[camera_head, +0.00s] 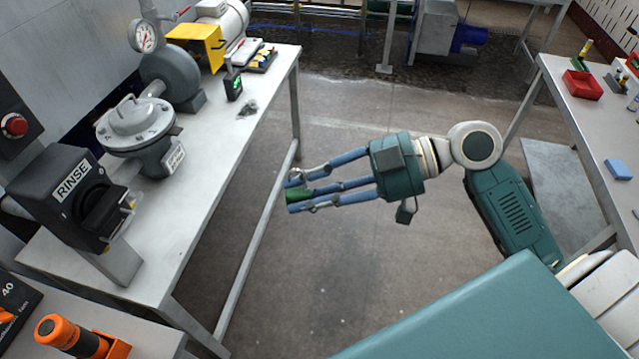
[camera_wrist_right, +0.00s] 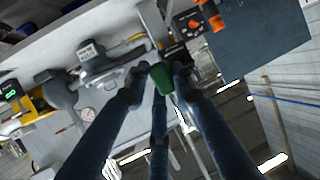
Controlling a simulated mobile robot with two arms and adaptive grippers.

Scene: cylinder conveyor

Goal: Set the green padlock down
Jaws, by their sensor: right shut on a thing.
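My right gripper (camera_head: 306,191) reaches in from the right in the head view, its blue fingers pointing left. It is shut on the green padlock (camera_head: 298,193), whose green body shows between the fingertips, with a metal shackle just above it. The padlock is held in the air to the right of the long grey bench, apart from it. In the right wrist view the padlock (camera_wrist_right: 161,78) sits between the fingertips of my right gripper (camera_wrist_right: 158,88). My left gripper is not in view.
The grey bench (camera_head: 215,130) carries a black RINSE switch box (camera_head: 75,195), a grey valve (camera_head: 137,130), a pump and a small device with a green display (camera_head: 233,85). An orange-and-black tool (camera_head: 68,335) is at bottom left. Another table at right holds a red bin (camera_head: 582,84).

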